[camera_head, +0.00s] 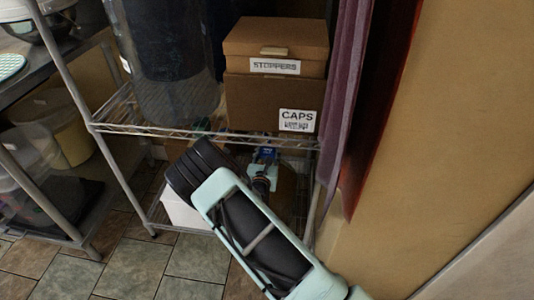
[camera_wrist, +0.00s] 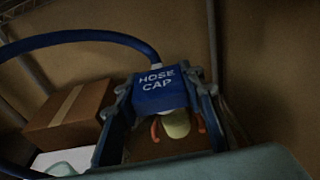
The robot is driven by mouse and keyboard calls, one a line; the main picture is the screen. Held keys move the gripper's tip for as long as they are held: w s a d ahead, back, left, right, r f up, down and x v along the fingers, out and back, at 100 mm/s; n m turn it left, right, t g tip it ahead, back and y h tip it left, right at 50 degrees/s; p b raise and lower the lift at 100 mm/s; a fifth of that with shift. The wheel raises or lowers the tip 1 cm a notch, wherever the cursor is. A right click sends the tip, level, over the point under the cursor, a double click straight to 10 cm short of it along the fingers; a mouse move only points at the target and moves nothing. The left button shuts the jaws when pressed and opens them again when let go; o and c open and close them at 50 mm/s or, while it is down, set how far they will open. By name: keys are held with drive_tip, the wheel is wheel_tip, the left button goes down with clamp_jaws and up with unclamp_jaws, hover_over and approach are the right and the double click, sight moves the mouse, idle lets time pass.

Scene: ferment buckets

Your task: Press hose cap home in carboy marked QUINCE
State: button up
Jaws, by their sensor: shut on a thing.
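A blue block lettered HOSE CAP (camera_wrist: 158,90) sits between the fingers of my gripper (camera_wrist: 164,102), which is shut on it. A blue hose (camera_wrist: 92,36) curves away from it to the left. Just below the cap is a pale yellow-green round piece (camera_wrist: 176,124) with orange-red curved parts beside it; I cannot tell whether the cap touches it. In the head view, my gripper (camera_head: 262,172) is low under the wire shelf, with the blue cap (camera_head: 267,153) at its tip. A brownish rounded vessel (camera_head: 287,190) shows partly behind my arm. No QUINCE label is readable.
Boxes marked STOPPERS (camera_head: 275,45) and CAPS (camera_head: 272,102) stand on the wire shelf (camera_head: 135,125) above my gripper. A purple curtain (camera_head: 343,90) hangs close on the right. A brown box (camera_wrist: 68,115) lies left of the cap in the wrist view.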

sight(270, 155)
drive_tip(key=shift+w+d+f, duration=0.1)
drive_tip(key=shift+w+f, duration=0.1)
drive_tip(key=shift+w, duration=0.05)
idle(0.5)
drive_tip(key=shift+w+d+f+b, duration=0.15)
drive_tip(key=shift+w+f+b, duration=0.15)
drive_tip(key=shift+w+b, duration=0.15)
drive_tip(key=shift+w, duration=0.15)
drive_tip(key=shift+f, duration=0.2)
idle(0.8)
drive_tip(key=shift+f, duration=0.35)
drive_tip(key=shift+f, duration=0.4)
idle(1.5)
drive_tip(key=shift+d+f, duration=0.1)
drive_tip(key=shift+f, duration=0.2)
idle(1.0)
drive_tip(key=shift+r+p, duration=0.1)
drive_tip(key=shift+p, duration=0.2)
idle(0.5)
